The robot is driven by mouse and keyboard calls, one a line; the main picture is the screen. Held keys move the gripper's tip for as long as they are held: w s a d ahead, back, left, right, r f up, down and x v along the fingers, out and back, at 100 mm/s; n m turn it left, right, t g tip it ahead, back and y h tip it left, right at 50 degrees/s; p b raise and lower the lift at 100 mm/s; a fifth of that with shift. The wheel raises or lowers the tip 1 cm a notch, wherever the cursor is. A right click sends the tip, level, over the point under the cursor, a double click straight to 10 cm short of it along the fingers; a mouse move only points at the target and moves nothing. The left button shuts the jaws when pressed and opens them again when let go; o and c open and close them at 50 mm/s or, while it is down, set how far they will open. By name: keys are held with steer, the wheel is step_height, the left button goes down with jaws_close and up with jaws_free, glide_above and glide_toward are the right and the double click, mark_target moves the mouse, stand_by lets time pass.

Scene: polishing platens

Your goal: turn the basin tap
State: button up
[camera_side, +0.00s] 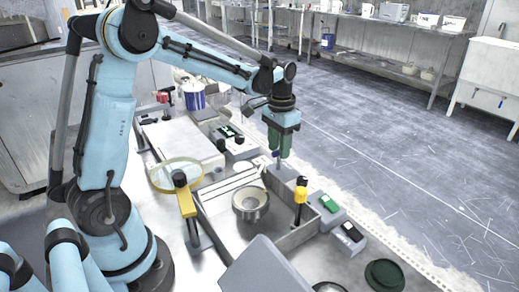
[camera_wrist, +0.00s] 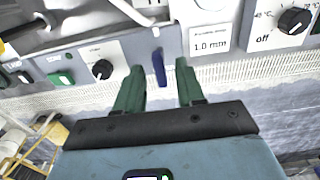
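A blue lever (camera_wrist: 158,67), which looks like the basin tap, stands on a grey front panel in the wrist view. My gripper (camera_wrist: 160,75) has green fingers, spread apart with one on each side of the lever. There is a visible gap between each finger and the lever, so it is not gripped. In the side view my gripper (camera_side: 280,150) points down at the far edge of the metal basin (camera_side: 213,213). The lever is small and partly hidden by the fingers there.
A dial (camera_wrist: 102,69) and a green switch (camera_wrist: 61,78) sit left of the lever. A "1.0 mm" label (camera_wrist: 211,40) and an "off" dial (camera_wrist: 293,20) are to the right.

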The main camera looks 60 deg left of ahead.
jaws_close()
stand_by(0.5)
steer(key=n, duration=0.3)
steer(key=shift+n, duration=0.4)
steer(key=n, duration=0.4)
steer(key=shift+n, duration=0.3)
steer(key=n, duration=0.4)
steer(key=shift+n, duration=2)
